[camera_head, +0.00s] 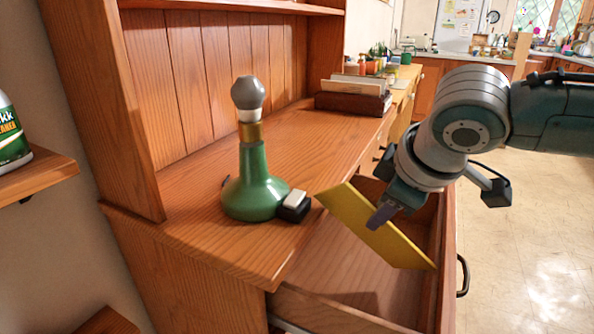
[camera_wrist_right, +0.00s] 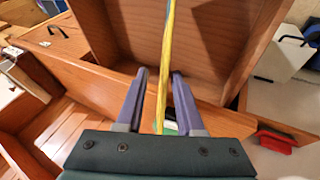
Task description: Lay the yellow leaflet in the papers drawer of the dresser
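The yellow leaflet (camera_head: 362,222) stands tilted over the open drawer (camera_head: 345,268) of the dresser (camera_head: 190,190). In the right wrist view the leaflet (camera_wrist_right: 168,45) is seen edge-on, as a thin strip between my right fingers. My right gripper (camera_head: 381,216) is at the leaflet, over the drawer. In the wrist view its fingers (camera_wrist_right: 160,95) stand apart, with a visible gap beside the leaflet. Whether the leaflet's lower edge touches the drawer is unclear. The visible drawer floor looks bare. My left gripper is out of view.
A green lamp base (camera_head: 256,180) stands on the dresser top, with a small black-and-white block (camera_head: 294,205) beside it near the edge. A dark letter box (camera_head: 352,101) with papers stands farther back. The drawer has a black handle (camera_head: 463,276). Open floor lies at right.

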